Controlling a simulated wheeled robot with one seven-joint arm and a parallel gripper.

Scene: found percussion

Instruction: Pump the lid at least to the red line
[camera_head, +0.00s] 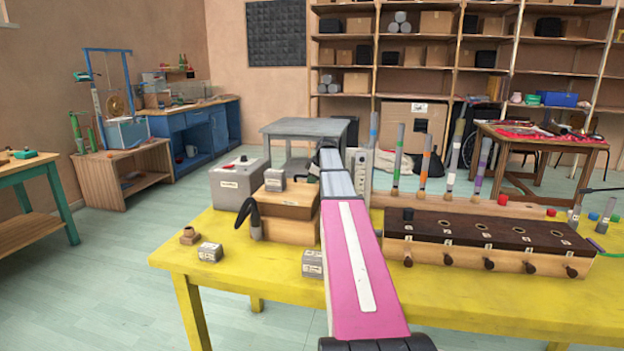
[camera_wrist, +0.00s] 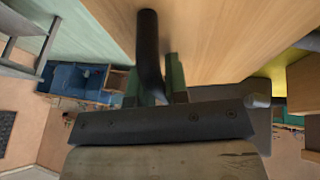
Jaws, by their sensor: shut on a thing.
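A wooden box (camera_head: 289,229) with a lid-like upper part (camera_head: 290,201) stands on the yellow table, partly covered by my arm. A black curved hose or handle (camera_head: 246,213) shows at its left side. In the wrist view, the green fingers of my gripper (camera_wrist: 160,82) are shut on a dark curved bar (camera_wrist: 148,40) beside a plain wooden surface (camera_wrist: 215,40). I cannot tell whether this surface is the lid. In the head view my gripper is hidden behind my pink arm. I cannot make out a red line on the box in either view.
A grey labelled box (camera_head: 238,185) stands behind left, and a small grey block (camera_head: 275,180) sits on the wooden box. A dark-topped wooden unit with knobs (camera_head: 485,240) and upright banded tubes (camera_head: 425,165) fill the right side.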

